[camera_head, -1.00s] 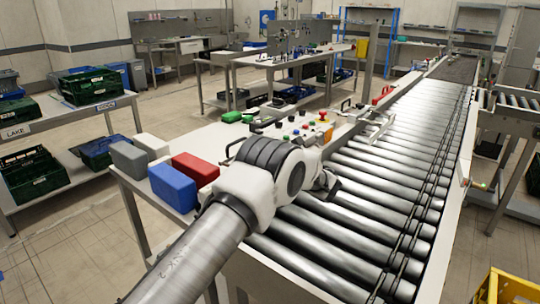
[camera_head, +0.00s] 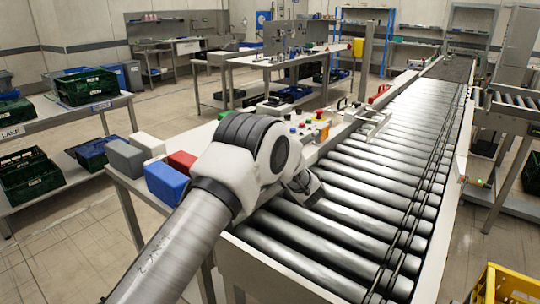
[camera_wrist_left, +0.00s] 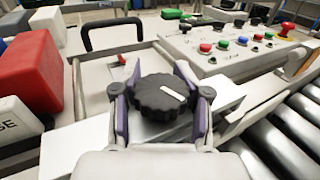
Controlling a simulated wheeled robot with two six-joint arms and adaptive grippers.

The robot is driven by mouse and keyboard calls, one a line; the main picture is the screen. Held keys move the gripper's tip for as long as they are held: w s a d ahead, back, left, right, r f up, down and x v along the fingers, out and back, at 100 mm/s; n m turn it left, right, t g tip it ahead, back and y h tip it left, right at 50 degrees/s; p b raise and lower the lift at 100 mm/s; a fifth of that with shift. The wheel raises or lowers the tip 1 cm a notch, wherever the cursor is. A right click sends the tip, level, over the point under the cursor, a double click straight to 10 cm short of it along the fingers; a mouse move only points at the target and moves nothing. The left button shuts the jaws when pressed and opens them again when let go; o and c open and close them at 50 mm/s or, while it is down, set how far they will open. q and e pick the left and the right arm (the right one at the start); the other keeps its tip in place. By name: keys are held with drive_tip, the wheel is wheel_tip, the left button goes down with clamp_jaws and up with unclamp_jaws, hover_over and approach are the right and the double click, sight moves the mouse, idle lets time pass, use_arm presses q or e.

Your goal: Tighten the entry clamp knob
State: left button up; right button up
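The clamp knob (camera_wrist_left: 161,97) is black with a scalloped rim and a white line on top. It shows in the left wrist view above a pale plate. My left gripper (camera_wrist_left: 158,78) has its two purple-padded fingers on either side of the knob. The fingers stand apart, with a thin gap at the knob's left side; contact on the right side cannot be made out. In the head view my left wrist hides the knob, and the gripper's dark end (camera_head: 306,190) shows beside the rollers. My right gripper is in no view.
A control panel (camera_wrist_left: 235,45) with coloured buttons and a red mushroom button (camera_wrist_left: 285,29) lies beyond the knob. A black handle (camera_wrist_left: 112,32) stands at its left. Red (camera_head: 182,161), blue (camera_head: 166,183) and grey (camera_head: 124,156) boxes sit left of my arm. Conveyor rollers (camera_head: 370,190) run along the right.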

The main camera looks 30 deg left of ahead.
use_arm(q)
drive_tip(key=shift+d, duration=0.2)
